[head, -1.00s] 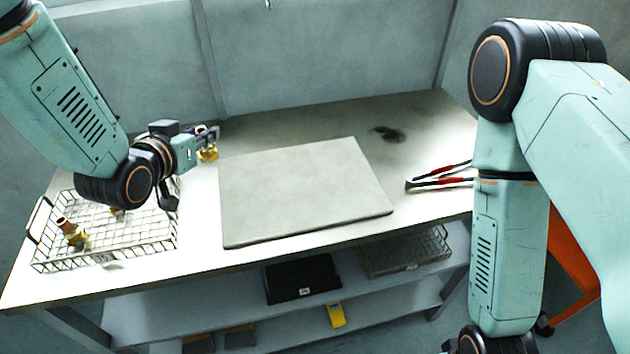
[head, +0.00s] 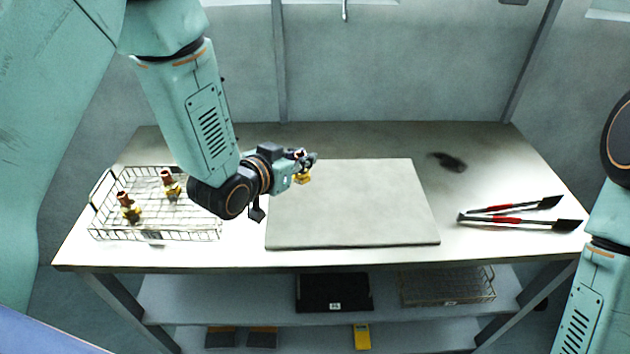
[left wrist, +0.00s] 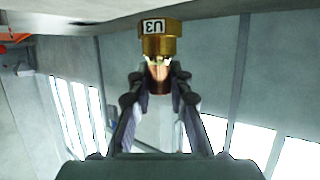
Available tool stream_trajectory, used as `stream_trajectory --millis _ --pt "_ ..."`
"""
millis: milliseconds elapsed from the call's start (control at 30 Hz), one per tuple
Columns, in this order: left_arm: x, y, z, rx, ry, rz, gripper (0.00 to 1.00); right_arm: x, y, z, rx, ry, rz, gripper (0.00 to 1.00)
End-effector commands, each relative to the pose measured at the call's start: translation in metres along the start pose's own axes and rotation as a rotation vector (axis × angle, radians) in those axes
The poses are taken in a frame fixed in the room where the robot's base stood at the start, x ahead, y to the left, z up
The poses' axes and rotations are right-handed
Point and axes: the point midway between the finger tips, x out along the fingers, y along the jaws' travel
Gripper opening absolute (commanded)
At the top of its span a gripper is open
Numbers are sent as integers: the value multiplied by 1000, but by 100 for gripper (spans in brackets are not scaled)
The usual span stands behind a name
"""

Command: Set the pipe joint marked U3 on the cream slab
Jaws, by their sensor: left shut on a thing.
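The pipe joint marked U3 (left wrist: 161,42) has a brass hex body with a white label, which reads upside down in the left wrist view. My left gripper (left wrist: 157,75) is shut on its copper end. In the head view, the brass of this joint (head: 303,177) hangs below my left gripper (head: 304,160), over the far left part of the cream slab (head: 360,210). It appears to be above the slab; the exact gap is hard to tell. The slab lies flat and bare on the table. My right gripper is out of view; only part of my right arm shows.
A wire basket (head: 185,236) at the table's left holds two other copper-and-brass joints (head: 128,208) (head: 170,184). Two red-handled tools (head: 515,208) lie at the right. A dark stain (head: 449,161) marks the back. A shelf (head: 240,296) below holds trays.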

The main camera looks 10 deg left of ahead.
Motion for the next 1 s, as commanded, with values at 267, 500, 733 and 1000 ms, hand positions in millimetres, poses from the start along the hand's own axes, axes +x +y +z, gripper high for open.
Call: stream_trajectory --millis 267,500,733,1000 --pt "12 1 28 1 -1 2 0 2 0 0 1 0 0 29" --pt "24 3 49 3 2 4 0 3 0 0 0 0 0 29" --pt "24 3 49 3 3 4 0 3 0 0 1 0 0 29" --pt "24 3 52 3 1 4 28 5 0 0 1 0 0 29"
